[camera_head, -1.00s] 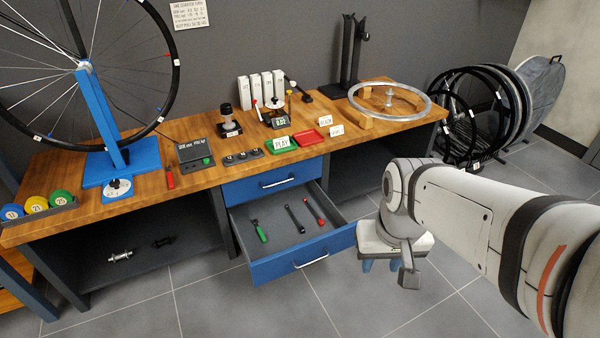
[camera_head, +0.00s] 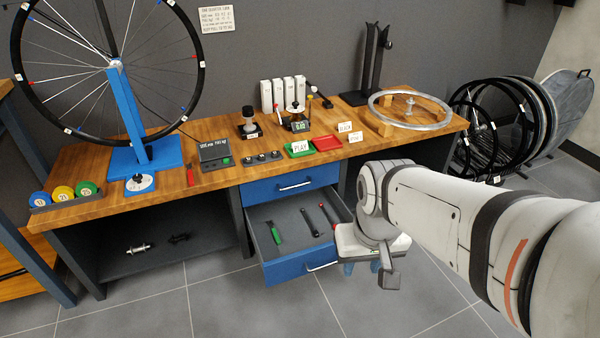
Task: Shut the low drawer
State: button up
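The low drawer (camera_head: 290,269) has a blue front with a light bar handle (camera_head: 322,266) and stands pulled out below the closed upper blue drawer (camera_head: 285,187). Inside lie a green-handled tool (camera_head: 275,233), a black tool (camera_head: 310,223) and a red-handled tool (camera_head: 329,214).
The wooden bench top (camera_head: 225,178) carries a blue wheel stand (camera_head: 130,115), a scale (camera_head: 216,155), small trays and a rim (camera_head: 410,122). Wheels (camera_head: 500,115) stand at the right wall. The tiled floor (camera_head: 215,300) before the bench is clear.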

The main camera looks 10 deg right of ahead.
aim_at(299, 252)
jog(key=z, duration=0.05)
jog(key=i, duration=0.95)
jog(key=z, duration=1)
jog(key=k, duration=0.6)
jog(key=u, duration=0.9)
jog(key=i, duration=0.5)
